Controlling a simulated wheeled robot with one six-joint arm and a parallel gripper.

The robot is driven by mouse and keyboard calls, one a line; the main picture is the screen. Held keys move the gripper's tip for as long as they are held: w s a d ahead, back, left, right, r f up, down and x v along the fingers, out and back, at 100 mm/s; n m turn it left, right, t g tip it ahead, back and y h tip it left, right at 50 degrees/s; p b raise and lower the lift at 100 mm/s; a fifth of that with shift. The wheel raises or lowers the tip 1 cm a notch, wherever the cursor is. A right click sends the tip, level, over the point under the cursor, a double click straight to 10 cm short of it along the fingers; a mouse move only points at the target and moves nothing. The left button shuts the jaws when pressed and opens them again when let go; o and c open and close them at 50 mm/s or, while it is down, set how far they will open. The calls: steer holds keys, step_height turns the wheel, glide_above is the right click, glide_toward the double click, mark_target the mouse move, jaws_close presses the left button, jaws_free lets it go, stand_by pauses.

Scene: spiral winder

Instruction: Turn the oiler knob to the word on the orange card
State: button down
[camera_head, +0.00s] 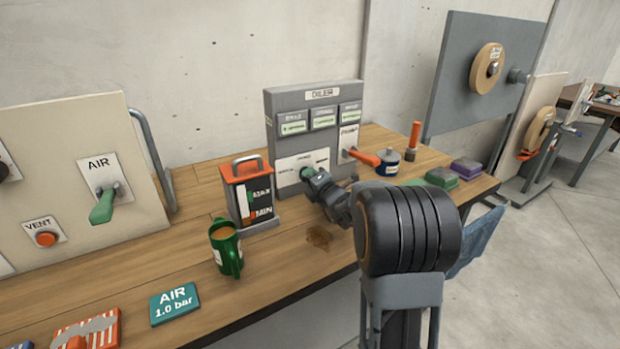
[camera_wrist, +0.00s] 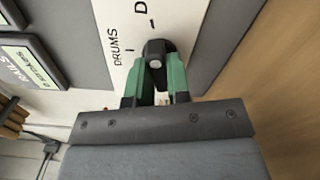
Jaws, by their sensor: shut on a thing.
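The grey oiler panel (camera_head: 322,95) stands at the back of the bench. My gripper (camera_head: 308,174) is at the white plate low on its left side. In the wrist view my gripper's green fingers (camera_wrist: 160,78) are shut on the dark oiler knob (camera_wrist: 155,48), which has a pale round spot. The plate (camera_wrist: 124,18) reads "DRUMS" left of the knob; another word starting with D is cut off above. An orange-and-white striped card (camera_head: 105,330) lies at the bench's front left, with a grey patch across it; I cannot read a word on it.
A red-handled lever (camera_head: 362,158) and a blue pot (camera_head: 387,162) are right of my gripper. A brown stain (camera_head: 318,237) marks the bench. A teal card (camera_head: 174,303) lies in front.

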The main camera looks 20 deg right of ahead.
steer(key=c, duration=1.1)
jaws_free()
steer(key=s, duration=0.4)
steer(key=s+d, duration=0.1)
steer(key=s, duration=0.4)
steer(key=s+p, duration=0.1)
steer(key=s, duration=0.3)
steer(key=shift+s+d, duration=0.3)
steer(key=shift+s, duration=0.05)
